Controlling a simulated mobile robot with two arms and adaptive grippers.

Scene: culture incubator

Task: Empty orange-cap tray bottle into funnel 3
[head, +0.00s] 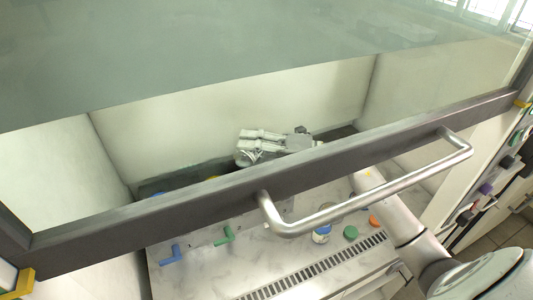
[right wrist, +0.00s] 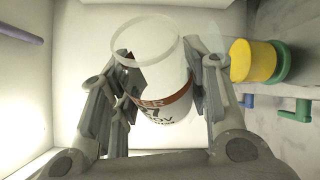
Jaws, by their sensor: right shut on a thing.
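My right gripper (head: 262,146) is inside the cabinet, seen through the glass sash in the head view. In the right wrist view, its fingers (right wrist: 160,68) are shut on a clear, wide-mouthed bottle (right wrist: 172,108) with a white label and an orange-brown band. The bottle looks tilted, and its rim shows without a cap. Its contents cannot be made out. An orange disc, probably a cap (head: 374,221), lies on the work surface at the right. No funnel can be clearly identified; the sash frame hides part of the area below the gripper. My left gripper is not in view.
The sash frame (head: 130,226) and its metal handle (head: 345,212) cross in front of my right arm. A blue handle (head: 170,255), a green handle (head: 225,236), a small bottle (head: 321,234) and a green cap (head: 351,232) are on the surface. A yellow cylinder (right wrist: 252,61) is beside the gripper.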

